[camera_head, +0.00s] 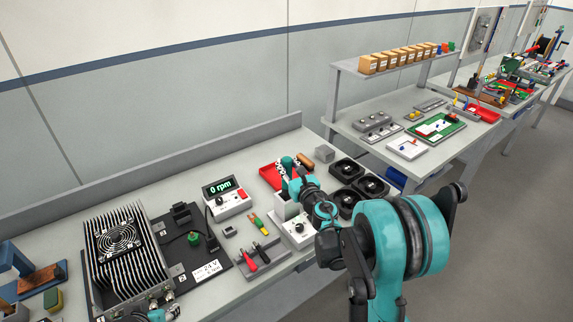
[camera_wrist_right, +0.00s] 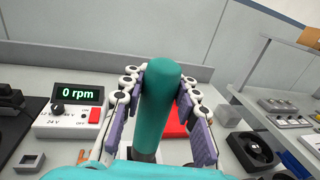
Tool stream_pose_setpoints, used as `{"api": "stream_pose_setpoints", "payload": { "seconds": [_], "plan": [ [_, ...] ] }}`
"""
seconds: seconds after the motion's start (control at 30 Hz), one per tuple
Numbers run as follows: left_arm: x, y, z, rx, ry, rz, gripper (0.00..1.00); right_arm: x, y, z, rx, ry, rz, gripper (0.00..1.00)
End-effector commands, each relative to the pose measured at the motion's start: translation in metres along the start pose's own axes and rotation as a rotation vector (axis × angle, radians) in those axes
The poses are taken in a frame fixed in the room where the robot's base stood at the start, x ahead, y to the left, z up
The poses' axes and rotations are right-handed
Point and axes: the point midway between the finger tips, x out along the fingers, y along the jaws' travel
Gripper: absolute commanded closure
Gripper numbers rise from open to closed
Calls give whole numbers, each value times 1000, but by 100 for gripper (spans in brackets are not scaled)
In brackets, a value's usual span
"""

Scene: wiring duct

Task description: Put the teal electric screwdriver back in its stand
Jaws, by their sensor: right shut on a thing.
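The teal electric screwdriver (camera_wrist_right: 158,105) stands roughly upright in the right wrist view, between the pads of my right gripper (camera_wrist_right: 156,100). The gripper is shut on its body. Its dark lower end shows below, and its tip is hidden. In the head view, the teal top of the screwdriver (camera_head: 287,162) rises beside my right gripper (camera_head: 292,177). I cannot tell whether the tip is inside the block.
A display box reading 0 rpm (camera_head: 228,200) stands left of the gripper. A red tray (camera_head: 270,175) lies behind, and black fans (camera_head: 345,170) sit to the right.

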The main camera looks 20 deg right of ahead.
Motion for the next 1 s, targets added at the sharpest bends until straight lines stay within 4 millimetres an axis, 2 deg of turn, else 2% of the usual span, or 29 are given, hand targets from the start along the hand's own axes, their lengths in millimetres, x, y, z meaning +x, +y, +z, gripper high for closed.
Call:
{"api": "stream_pose_setpoints", "payload": {
  "seconds": [0.8, 1.0],
  "plan": [
    [31, 0, 22, 0, 0, 0, 60, 0, 0, -43, 0, 0, 0, 100],
    [32, 0, 23, 0, 0, 0, 60, 0, 0, -44, 0, 0, 0, 100]
  ]
}}
